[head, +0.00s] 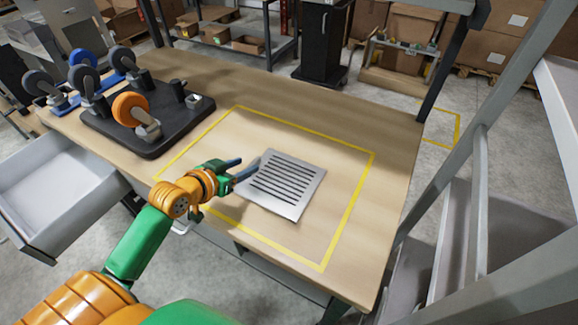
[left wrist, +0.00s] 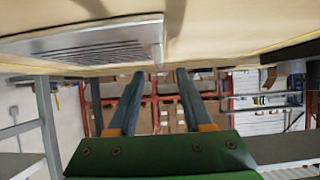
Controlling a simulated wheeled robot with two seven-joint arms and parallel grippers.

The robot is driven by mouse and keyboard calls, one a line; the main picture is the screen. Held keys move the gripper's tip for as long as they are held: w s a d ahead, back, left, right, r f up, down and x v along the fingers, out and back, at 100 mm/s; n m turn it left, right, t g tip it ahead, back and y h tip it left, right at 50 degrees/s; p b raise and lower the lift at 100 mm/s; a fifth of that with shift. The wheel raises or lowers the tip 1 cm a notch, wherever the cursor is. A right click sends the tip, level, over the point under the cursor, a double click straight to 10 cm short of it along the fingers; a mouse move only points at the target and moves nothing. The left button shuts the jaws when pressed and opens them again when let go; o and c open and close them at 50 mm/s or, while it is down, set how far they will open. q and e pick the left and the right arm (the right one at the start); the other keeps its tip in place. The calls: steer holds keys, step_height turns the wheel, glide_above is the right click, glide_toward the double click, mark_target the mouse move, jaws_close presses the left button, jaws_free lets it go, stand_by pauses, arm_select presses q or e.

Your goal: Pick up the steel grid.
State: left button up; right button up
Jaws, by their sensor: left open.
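The steel grid (head: 281,184) is a flat square silver plate with dark slots. It lies inside the yellow outline on the wooden table. My left gripper (head: 240,168) is at its left edge in the head view, with its fingers pointing toward it. In the left wrist view the two fingers (left wrist: 158,75) are apart with nothing between them. The grid (left wrist: 100,45) shows there at the upper left, with its edge close to the fingertips. I cannot tell whether the fingers touch it. My right gripper is in neither view.
A black tray (head: 160,138) with an orange-wheeled caster and other casters stands at the table's left, beside a blue-based one. An open drawer (head: 62,190) juts out at the left. A grey metal frame (head: 478,190) stands at the right. The table inside the yellow outline (head: 340,240) is otherwise clear.

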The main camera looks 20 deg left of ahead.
mark_target(253, 163)
arm_select(q)
steer(key=shift+x, duration=2.75)
steer(key=shift+s, duration=0.2)
jaws_close()
